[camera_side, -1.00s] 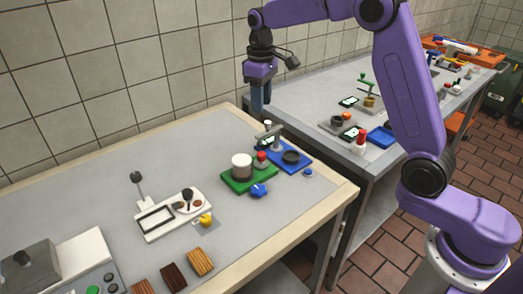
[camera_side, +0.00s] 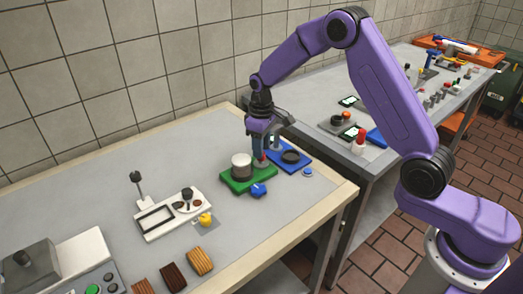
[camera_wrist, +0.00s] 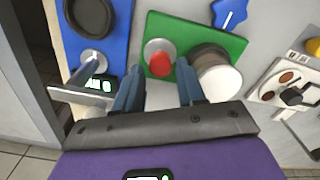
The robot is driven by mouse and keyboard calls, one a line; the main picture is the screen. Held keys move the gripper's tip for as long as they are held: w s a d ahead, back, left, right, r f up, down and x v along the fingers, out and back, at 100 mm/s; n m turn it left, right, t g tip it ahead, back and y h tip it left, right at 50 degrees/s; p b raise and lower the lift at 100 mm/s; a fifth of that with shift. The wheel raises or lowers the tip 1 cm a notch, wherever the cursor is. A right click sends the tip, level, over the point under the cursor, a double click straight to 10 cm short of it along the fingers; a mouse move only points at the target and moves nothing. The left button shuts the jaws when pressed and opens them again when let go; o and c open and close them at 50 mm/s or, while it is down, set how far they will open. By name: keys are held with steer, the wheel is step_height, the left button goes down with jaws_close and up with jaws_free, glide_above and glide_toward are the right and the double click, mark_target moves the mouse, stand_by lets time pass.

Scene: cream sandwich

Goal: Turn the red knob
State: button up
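The red knob (camera_wrist: 160,65) sits on a round grey base on a green board (camera_wrist: 158,25). In the side view the knob (camera_side: 261,160) is partly hidden by my gripper (camera_side: 260,155). My gripper is pointing down at it. In the wrist view my gripper (camera_wrist: 157,72) is open, with one blue finger on each side of the knob. Gaps show between fingers and knob, so they do not look closed on it. How far the fingertips reach down along the knob is hard to tell.
A white-topped cylinder (camera_side: 241,165) stands close beside the knob on the green board, with a blue dial (camera_side: 258,190) in front. A blue board (camera_side: 300,166) with a metal lever (camera_wrist: 90,65) and a dark ring (camera_side: 290,156) adjoins. A white fixture (camera_side: 165,220) lies further left.

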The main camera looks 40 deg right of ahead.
steer(key=shift+f, duration=1)
jaws_close()
steer(key=shift+m, duration=3)
